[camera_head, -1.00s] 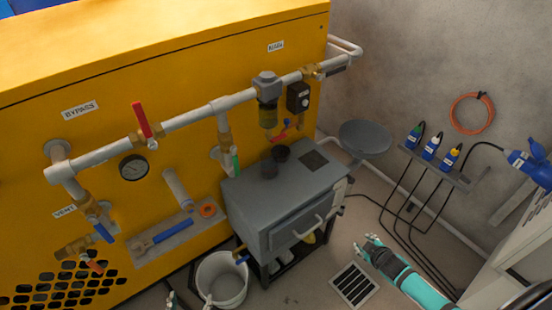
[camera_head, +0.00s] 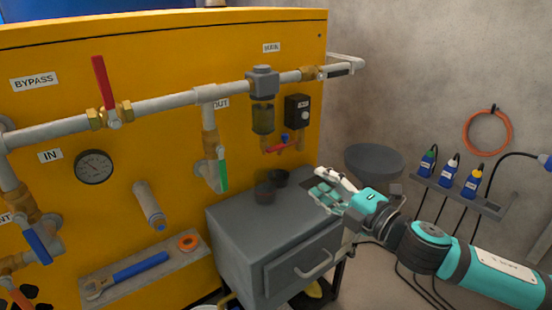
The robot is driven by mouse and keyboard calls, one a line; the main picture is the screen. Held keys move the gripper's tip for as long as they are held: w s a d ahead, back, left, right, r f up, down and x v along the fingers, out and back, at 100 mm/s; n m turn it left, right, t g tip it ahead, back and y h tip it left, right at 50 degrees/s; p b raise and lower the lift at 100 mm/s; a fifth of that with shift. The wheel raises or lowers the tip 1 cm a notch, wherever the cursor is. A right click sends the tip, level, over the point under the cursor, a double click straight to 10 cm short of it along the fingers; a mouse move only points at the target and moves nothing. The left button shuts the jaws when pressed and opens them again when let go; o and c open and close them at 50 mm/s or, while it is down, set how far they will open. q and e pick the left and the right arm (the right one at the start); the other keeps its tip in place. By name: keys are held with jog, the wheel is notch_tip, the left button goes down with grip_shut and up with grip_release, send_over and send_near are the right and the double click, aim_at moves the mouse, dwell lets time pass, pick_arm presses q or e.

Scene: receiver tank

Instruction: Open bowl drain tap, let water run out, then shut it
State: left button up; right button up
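The filter bowl (camera_head: 263,118) is a dark, yellowish cup hanging under a grey head on the pipe. A small tap with a red lever (camera_head: 282,149) sits just below and right of it, between brass fittings, with a small blue knob above. The lever lies roughly level. I cannot tell whether water is in the bowl. My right gripper (camera_head: 318,181) is open and empty, above the right end of the grey cabinet, right of and lower than the red lever, apart from it. My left gripper is out of view.
The grey cabinet (camera_head: 235,235) stands below the tap, with dark cups (camera_head: 265,193) on top. A black box with a knob (camera_head: 297,110) is beside the bowl. A green-handled valve (camera_head: 223,174) is at left. A grey basin (camera_head: 374,162) stands behind my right gripper.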

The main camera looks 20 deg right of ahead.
aim_at(273, 152)
jog(key=b+x, duration=0.1)
jog(key=x, duration=1.5)
jog(key=shift+w+a, duration=0.1)
jog(key=shift+w, duration=0.1)
grip_shut()
